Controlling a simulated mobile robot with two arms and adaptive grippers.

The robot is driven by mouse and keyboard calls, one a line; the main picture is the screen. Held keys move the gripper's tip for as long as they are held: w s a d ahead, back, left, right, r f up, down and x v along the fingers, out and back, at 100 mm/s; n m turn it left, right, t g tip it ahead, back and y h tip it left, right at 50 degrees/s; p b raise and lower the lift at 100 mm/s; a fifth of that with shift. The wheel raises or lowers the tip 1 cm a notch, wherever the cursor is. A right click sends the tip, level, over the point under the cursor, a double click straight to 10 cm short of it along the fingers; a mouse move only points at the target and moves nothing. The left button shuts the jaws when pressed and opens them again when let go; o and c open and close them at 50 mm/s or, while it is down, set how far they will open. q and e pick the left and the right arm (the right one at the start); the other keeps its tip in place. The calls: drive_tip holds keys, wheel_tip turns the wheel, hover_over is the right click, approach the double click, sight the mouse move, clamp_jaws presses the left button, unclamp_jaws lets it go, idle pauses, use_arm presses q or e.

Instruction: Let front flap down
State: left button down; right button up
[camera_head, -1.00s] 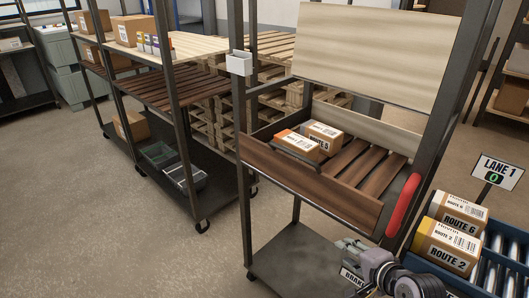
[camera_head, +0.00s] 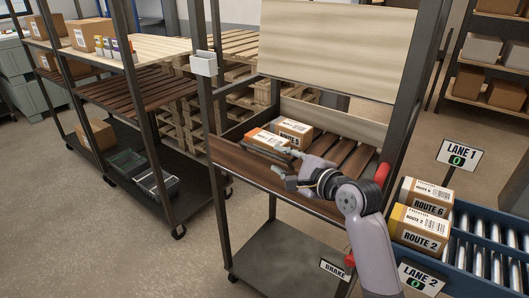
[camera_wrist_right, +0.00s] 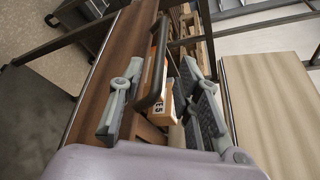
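The front flap (camera_head: 232,156) is a dark brown wooden board, standing raised along the front of the cart's slatted shelf. A dark bar handle (camera_head: 262,154) runs along its upper part. My right gripper (camera_head: 284,161) is at the handle's right end. In the right wrist view its two grey fingers (camera_wrist_right: 160,75) are spread apart, with the handle bar (camera_wrist_right: 157,70) between them. I see gaps on both sides of the bar. The flap board (camera_wrist_right: 105,70) lies left of the bar in that view. My left gripper is out of view.
Two cartons, one orange-topped (camera_head: 263,138) and one marked Route 5 (camera_head: 295,132), sit on the shelf behind the flap. A red grip (camera_head: 382,173) is on the right post. A roller conveyor (camera_head: 480,250) with cartons stands at the right. A brake sign (camera_head: 334,270) hangs low.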

sight(270, 155)
drive_tip(key=x, duration=0.8)
drive_tip(key=shift+w+f, duration=0.1)
drive_tip(key=shift+w, duration=0.05)
clamp_jaws()
idle(0.6)
